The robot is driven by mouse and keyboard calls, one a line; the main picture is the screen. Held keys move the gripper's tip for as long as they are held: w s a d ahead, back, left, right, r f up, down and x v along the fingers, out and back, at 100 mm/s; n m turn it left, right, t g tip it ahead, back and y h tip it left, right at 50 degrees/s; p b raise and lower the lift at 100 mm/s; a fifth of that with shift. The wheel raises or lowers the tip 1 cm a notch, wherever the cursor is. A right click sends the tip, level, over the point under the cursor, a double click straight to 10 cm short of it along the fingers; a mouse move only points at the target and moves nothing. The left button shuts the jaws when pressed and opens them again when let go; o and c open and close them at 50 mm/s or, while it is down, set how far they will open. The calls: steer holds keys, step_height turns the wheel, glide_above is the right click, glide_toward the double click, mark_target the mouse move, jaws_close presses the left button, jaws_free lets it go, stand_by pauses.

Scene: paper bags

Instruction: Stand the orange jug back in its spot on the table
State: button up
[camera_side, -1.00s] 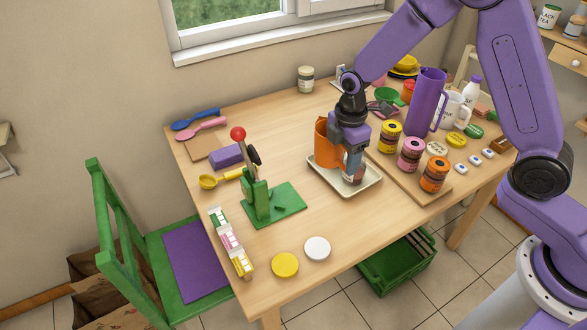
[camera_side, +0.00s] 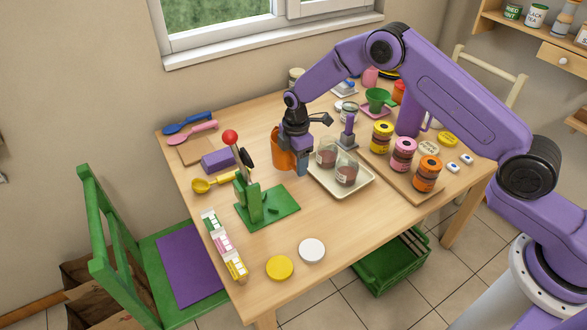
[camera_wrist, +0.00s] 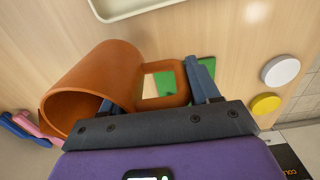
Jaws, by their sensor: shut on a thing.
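The orange jug (camera_side: 280,150) is in my gripper (camera_side: 301,168), over the table between the green stand and the tray. In the wrist view the orange jug (camera_wrist: 95,85) lies at the left of the picture with its open mouth toward the lower left. Its squared handle (camera_wrist: 163,103) is between the two blue fingers of my gripper (camera_wrist: 160,92). The jug looks upright in the side view. My gripper partly covers it there, and I cannot tell whether its base touches the table.
The cream tray (camera_side: 318,182) with two clear containers of brown contents is just right of the jug. The green stand (camera_side: 250,200) with a red knob is at the front left. A purple block (camera_side: 217,161) and yellow scoop (camera_side: 203,186) lie left. Jars (camera_side: 403,155) stand at right.

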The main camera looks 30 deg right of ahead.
mark_target(293, 166)
steer(key=shift+w+a+f, duration=0.1)
steer(key=shift+w+f, duration=0.15)
steer(key=shift+f, duration=0.1)
steer(key=shift+w+f, duration=0.1)
steer(key=shift+f, duration=1.45)
steer(key=shift+f, duration=0.15)
steer(key=o, duration=1.5)
step_height(293, 166, up, 12)
steer(key=shift+r, duration=0.15)
steer(key=shift+r, duration=0.1)
